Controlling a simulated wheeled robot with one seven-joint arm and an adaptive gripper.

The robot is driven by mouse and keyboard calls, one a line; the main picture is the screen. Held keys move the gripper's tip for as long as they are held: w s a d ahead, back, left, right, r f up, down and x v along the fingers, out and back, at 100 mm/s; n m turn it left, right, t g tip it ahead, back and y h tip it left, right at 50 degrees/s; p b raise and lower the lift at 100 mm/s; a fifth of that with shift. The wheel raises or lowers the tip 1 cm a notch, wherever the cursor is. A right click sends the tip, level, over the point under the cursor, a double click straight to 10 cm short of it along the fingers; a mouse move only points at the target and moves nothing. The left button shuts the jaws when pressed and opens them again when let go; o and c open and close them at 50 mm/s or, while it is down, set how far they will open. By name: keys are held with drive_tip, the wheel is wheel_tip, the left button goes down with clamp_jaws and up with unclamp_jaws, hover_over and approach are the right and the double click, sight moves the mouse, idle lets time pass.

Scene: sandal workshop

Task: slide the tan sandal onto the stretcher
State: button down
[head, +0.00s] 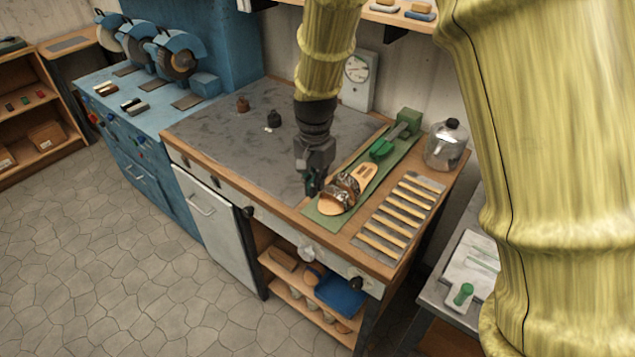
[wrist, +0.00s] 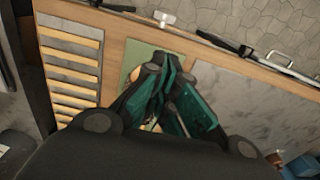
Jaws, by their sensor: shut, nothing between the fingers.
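The tan sandal (head: 348,190) lies on a green mat (head: 325,216) near the front of the workbench, its dark straps toward the front edge. The green stretcher (head: 384,148) stands behind it on the same mat, joined to a green block at the back; sandal and stretcher look apart. My gripper (head: 313,188) points down just left of the sandal's strap end; whether it touches the sandal I cannot tell. In the wrist view my gripper (wrist: 172,68) has its fingertips together over the green mat, with nothing seen between them. The sandal is mostly hidden behind the fingers there.
A slatted rack (head: 402,216) lies right of the mat, with a glass jar (head: 445,146) behind it. A wall scale (head: 358,80) stands at the back.

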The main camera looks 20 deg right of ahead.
drive_tip(key=p, duration=0.2)
approach(327, 212)
drive_tip(key=a, duration=0.1)
drive_tip(key=s+a+f, duration=0.1)
drive_tip(key=s+a, duration=0.1)
drive_tip(key=shift+s+a+f, duration=0.15)
drive_tip(key=shift+s+f, duration=0.1)
drive_tip(key=shift+f, duration=0.1)
drive_tip(key=shift+s+f, duration=0.15)
drive_tip(key=shift+f, duration=0.2)
drive_tip(key=f, duration=0.1)
drive_tip(key=f+p, duration=0.1)
drive_tip(key=shift+w+f, duration=0.25)
drive_tip(key=shift+f, duration=0.1)
drive_tip(key=shift+w+d+r+p, duration=0.2)
drive_tip(key=shift+w+d+p, duration=0.5)
drive_tip(key=shift+d, duration=0.2)
drive_tip(key=shift+w+d+f, duration=0.1)
drive_tip(key=shift+w+d, duration=0.15)
drive_tip(key=shift+d, duration=0.25)
drive_tip(key=shift+w+d+f+p, duration=0.1)
drive_tip(key=shift+w+d+p, duration=0.1)
drive_tip(key=shift+p, duration=0.1)
